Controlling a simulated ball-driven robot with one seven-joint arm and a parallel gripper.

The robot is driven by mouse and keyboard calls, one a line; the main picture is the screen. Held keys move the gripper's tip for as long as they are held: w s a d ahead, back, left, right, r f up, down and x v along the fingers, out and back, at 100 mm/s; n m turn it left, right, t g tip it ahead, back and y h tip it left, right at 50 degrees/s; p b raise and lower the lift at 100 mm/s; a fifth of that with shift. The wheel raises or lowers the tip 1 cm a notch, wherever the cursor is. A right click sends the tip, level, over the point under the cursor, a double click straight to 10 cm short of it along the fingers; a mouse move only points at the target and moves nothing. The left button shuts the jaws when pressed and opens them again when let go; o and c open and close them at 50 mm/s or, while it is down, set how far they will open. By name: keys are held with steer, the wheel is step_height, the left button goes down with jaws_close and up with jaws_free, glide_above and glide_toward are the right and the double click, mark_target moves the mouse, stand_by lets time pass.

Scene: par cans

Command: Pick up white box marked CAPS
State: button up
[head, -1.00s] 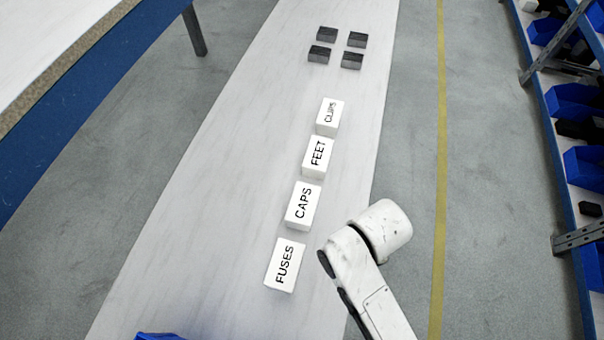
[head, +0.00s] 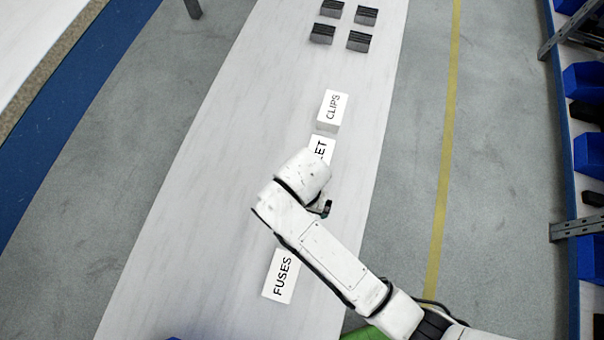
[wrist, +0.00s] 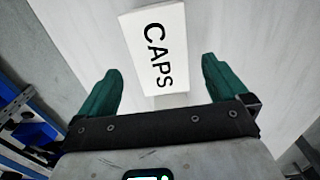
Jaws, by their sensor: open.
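The white box marked CAPS (wrist: 157,48) shows in the wrist view, lying label up on the pale table, ahead of and partly between my fingertips. My gripper (wrist: 162,85) is open, with a green finger on either side of the box's near end and nothing held. In the head view my arm hides the CAPS box, and only a small dark part of my gripper (head: 321,209) shows beside the arm. How high the fingers are above the table I cannot tell.
The white FUSES box (head: 281,276) lies nearer, the partly covered FEET box (head: 321,150) and the CLIPS box (head: 332,108) farther along the table (head: 200,210). Several dark blocks (head: 359,41) lie at the far end. Blue bins (head: 590,155) stand on shelving at right.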

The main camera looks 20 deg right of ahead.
steer(key=shift+s+a+f, duration=0.1)
steer(key=shift+f, duration=1.3)
steer(key=shift+s+a+f, duration=0.1)
steer(key=shift+f, duration=1.3)
steer(key=c, duration=1.1)
steer(key=shift+r, duration=0.1)
